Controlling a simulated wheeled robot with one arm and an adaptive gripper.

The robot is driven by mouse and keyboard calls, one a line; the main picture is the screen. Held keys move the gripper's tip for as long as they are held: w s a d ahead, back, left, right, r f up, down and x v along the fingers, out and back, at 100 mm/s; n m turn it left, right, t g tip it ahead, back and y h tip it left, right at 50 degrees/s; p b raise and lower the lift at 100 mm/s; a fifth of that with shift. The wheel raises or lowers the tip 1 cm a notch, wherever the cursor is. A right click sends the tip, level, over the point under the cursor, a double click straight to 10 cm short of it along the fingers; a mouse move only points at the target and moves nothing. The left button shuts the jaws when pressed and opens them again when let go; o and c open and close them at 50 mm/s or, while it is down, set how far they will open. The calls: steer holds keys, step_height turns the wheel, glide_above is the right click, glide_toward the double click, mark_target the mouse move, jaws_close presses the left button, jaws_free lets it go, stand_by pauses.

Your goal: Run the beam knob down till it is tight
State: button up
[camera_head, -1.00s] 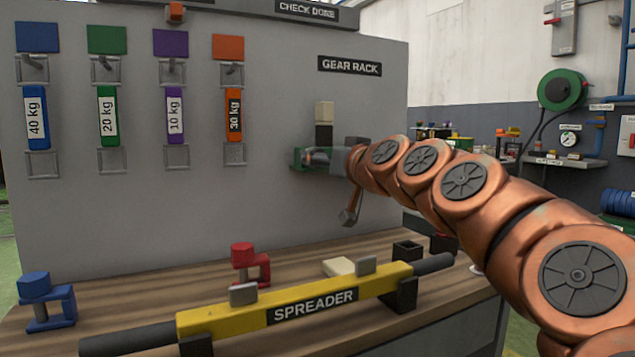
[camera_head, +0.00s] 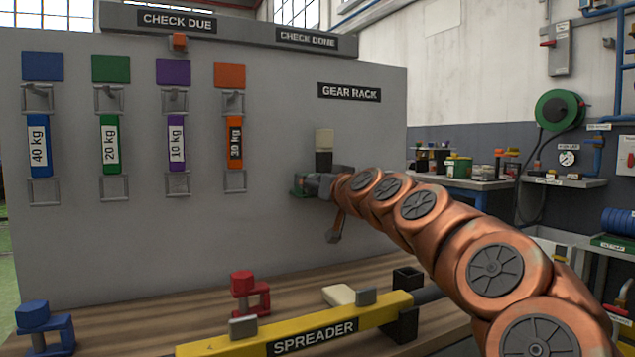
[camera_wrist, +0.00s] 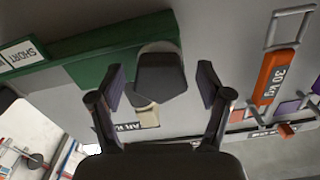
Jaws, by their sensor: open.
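My gripper (camera_head: 318,184) is at the gear rack area of the grey panel, partly hidden by my own wrist in the head view. In the wrist view my gripper (camera_wrist: 161,80) is open, one finger on each side of a dark grey faceted block (camera_wrist: 159,75). I cannot tell whether this block is the beam knob, or whether the fingers touch it. A tan-topped block (camera_head: 324,140) stands beside the gripper; its tan part also shows in the wrist view (camera_wrist: 146,116). The yellow spreader beam (camera_head: 240,347) lies on the bench. A red knobbed clamp (camera_head: 244,286) stands behind it.
A blue knobbed clamp (camera_head: 33,318) stands at the bench's left. Hanging weights, including the orange 30 kg one (camera_head: 235,142), line the panel. A green holder (camera_wrist: 85,60) labelled SHORT is close to my gripper. A cream block (camera_head: 339,295) lies on the bench.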

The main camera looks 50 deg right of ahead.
steer(key=c, duration=1.1)
steer(key=shift+c, duration=0.2)
steer(key=shift+r+m+p, duration=0.15)
steer(key=shift+m+p, duration=0.15)
steer(key=shift+p, duration=0.05)
steer(key=shift+r+m+p, duration=0.1)
steer(key=shift+m+p, duration=0.7)
steer(key=shift+m, duration=0.1)
steer(key=m+p, duration=0.2)
steer(key=m, duration=0.1)
steer(key=shift+s+d, duration=0.1)
steer(key=shift+d, duration=0.05)
steer(key=shift+m+p, duration=0.3)
steer(key=shift+p, duration=0.05)
steer(key=shift+f, duration=0.25)
